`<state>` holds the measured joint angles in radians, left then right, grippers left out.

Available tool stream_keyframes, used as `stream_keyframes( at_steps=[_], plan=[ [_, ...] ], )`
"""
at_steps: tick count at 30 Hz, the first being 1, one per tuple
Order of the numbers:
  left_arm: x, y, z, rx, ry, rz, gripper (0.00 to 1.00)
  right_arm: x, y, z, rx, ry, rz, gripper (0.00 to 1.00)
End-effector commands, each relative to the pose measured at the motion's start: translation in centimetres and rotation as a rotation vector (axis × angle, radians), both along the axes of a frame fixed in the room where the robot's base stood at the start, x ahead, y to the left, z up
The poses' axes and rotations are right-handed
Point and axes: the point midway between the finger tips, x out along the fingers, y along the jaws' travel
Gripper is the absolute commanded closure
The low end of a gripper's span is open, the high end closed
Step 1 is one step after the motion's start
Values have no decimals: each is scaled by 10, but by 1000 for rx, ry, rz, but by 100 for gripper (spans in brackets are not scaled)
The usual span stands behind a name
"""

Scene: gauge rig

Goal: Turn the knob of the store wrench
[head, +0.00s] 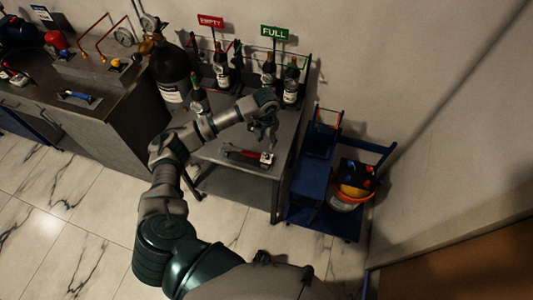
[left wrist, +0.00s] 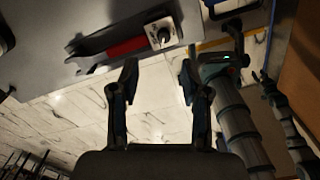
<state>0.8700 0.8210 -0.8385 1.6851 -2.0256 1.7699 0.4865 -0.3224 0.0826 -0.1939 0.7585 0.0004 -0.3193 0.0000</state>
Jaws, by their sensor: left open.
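The store wrench (head: 243,154), with a red handle, lies on the grey table (head: 228,172) beside the wall. Its small pale block with the knob (head: 267,158) is at the right end. In the left wrist view the wrench (left wrist: 122,47) lies across the upper left, with the dark knob on the white plate (left wrist: 161,34). My left gripper (head: 267,138) hangs just above and behind the knob end. In the left wrist view the left gripper (left wrist: 158,85) is open and empty, its fingers apart from the knob.
Several dark bottles stand at the table's back under the EMPTY sign (head: 211,21) and FULL sign (head: 275,32). A large dark cylinder (head: 171,75) stands at left beside the workbench (head: 118,100). A blue cart (head: 310,185) stands close right. Open marble floor lies in front.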

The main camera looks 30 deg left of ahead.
Motion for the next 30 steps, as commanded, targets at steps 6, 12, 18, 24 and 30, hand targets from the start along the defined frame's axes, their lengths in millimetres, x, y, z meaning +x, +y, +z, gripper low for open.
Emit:
stream_keyframes(
  at_steps=[6,12,18,24,30],
  plan=[
    [-1,-3,-52,-1,3,-1,54,0,-1,0,-1,2,1,60],
    [0,-2,-84,-2,1,-2,54,0,-1,0,-2,3,0,60],
    [0,-1,-96,-3,-1,-2,54,2,-1,0,-1,1,0,60],
    [0,-1,-97,-2,-2,-2,54,4,0,1,0,-3,0,60],
    [0,-2,-96,-2,-2,-2,91,4,1,1,1,-3,-1,60]
  ],
)
